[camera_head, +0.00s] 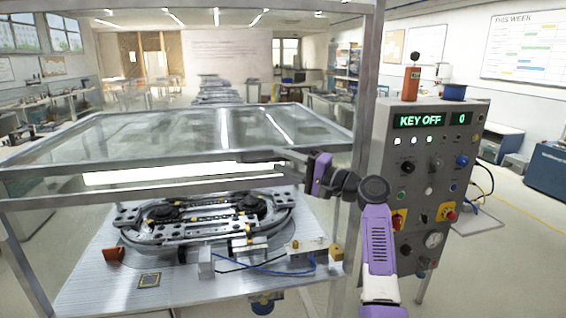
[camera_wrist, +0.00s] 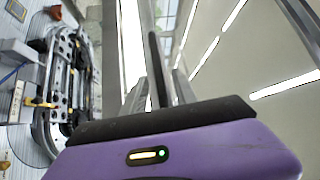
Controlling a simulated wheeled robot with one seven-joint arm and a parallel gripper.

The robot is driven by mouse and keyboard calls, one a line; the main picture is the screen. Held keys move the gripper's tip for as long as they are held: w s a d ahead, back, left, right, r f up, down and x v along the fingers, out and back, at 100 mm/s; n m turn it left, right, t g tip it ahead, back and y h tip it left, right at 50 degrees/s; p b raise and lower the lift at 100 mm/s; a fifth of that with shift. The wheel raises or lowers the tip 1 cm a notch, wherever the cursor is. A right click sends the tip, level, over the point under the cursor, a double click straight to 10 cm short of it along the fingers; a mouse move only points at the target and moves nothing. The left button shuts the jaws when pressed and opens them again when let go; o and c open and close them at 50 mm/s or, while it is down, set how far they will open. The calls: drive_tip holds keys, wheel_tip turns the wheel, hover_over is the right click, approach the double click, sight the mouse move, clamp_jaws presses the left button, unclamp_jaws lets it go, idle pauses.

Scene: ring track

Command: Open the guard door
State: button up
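The guard door appears to be the clear, metal-framed panel (camera_head: 165,133) over the cell in the head view. It looks raised or slanted, with its front bar above the ring track; I cannot tell its exact angle. My gripper (camera_head: 250,156) reaches in from the right, with its dark fingers pointing left close to that front bar. Whether they touch it is unclear. In the wrist view, a dark upright bar (camera_wrist: 158,70) stands between grey finger-like parts beyond my purple gripper body. I cannot tell whether they grip anything.
The ring track (camera_head: 205,220) sits on a metal table (camera_head: 190,290) below the panel. A metal post (camera_head: 368,70) stands just right of my gripper. A control box (camera_head: 430,135) reading "KEY OFF" is to its right.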

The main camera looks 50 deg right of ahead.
drive_tip(key=b+v, duration=0.2)
drive_tip(key=v, duration=0.5)
drive_tip(key=shift+s, duration=0.3)
